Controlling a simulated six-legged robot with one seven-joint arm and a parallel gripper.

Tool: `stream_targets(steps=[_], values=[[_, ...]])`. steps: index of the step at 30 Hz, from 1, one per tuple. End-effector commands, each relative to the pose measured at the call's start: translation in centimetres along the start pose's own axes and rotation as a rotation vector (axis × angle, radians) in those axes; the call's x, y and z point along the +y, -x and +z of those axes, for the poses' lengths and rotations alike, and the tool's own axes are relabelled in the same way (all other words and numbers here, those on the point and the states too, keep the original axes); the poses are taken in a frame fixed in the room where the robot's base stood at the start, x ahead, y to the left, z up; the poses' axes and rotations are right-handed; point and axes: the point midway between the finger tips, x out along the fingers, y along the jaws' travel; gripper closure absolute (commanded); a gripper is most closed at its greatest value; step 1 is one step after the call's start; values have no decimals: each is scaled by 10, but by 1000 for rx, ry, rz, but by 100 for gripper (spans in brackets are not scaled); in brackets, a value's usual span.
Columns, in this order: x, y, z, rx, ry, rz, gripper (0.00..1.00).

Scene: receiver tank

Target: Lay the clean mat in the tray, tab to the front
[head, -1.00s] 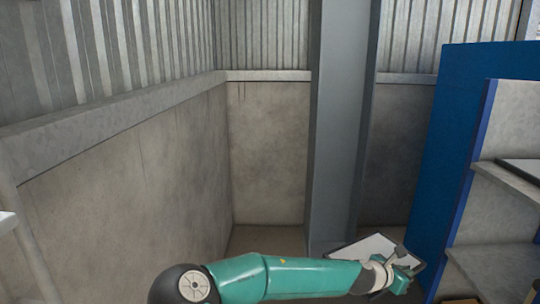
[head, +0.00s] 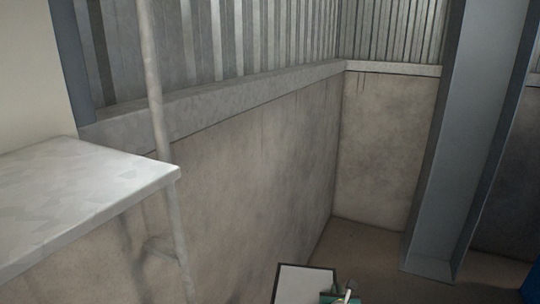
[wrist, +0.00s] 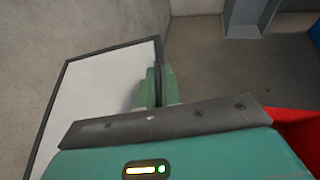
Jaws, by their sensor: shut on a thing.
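The mat (head: 306,284) is a pale flat sheet with a dark border, at the bottom of the head view. It also fills the left of the wrist view (wrist: 98,95), tilted. My gripper (wrist: 152,86) is shut on its right edge and holds it in the air. In the head view only a bit of my gripper (head: 341,298) shows at the bottom edge, beside the mat. I cannot make out a tab on the mat. No tray can be made out in either view.
A pale grey worktop (head: 80,195) juts in from the left, with its bare corner nearest the middle. A thin upright pole (head: 160,110) stands by it. A steel column (head: 455,150) stands at the right. Concrete wall (head: 240,180) runs behind; the floor (head: 365,250) between looks clear.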

Motion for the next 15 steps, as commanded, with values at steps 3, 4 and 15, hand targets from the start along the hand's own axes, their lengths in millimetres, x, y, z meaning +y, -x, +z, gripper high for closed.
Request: stream_targets(steps=[3, 4, 15], values=[[29, -12, -4, -2, 33, 82, 100], [35, -15, -5, -2, 41, 102, 100], [57, -25, -9, -1, 61, 168, 100]])
